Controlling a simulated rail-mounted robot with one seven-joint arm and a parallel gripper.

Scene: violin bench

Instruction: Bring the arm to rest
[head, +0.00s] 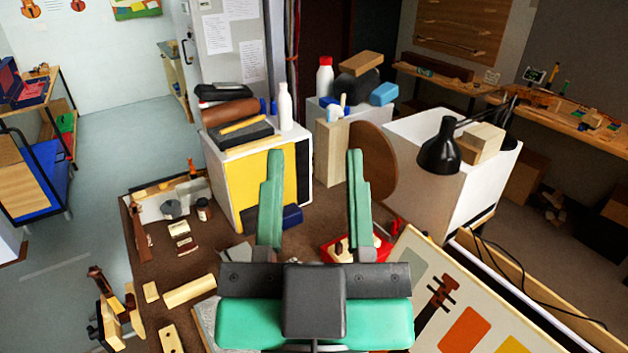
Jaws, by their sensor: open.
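My gripper (314,203) shows in the head view at the lower middle, with two green fingers set wide apart. Nothing is between the fingers. It stands over the brown workbench (222,262) and hides part of the bench's middle. The rest of my arm is mostly out of sight below the frame.
A white cabinet with a yellow panel (266,186) stands behind the left finger. A red tray (340,249) is partly hidden by the right finger. A black lamp (440,150) is at right. A picture board (480,315) leans at front right. Small wood pieces (190,291) lie at left.

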